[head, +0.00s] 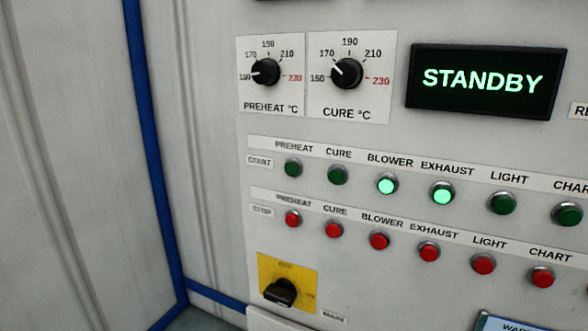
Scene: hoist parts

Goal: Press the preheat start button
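The preheat start button (293,168) is a dark green, unlit round button at the left end of the START row, under the PREHEAT label. The red preheat stop button (292,219) sits directly below it in the STOP row. The display (484,81) at the upper right reads STANDBY in green. The blower start button (387,185) and exhaust start button (442,193) are lit bright green. Neither of my grippers shows in the head view.
A preheat dial (265,72) and a cure dial (347,73) sit above the buttons. The dark cure start button (337,175) is close on the right. A black rotary switch (280,292) on a yellow plate sticks out below. Nothing covers the button rows.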

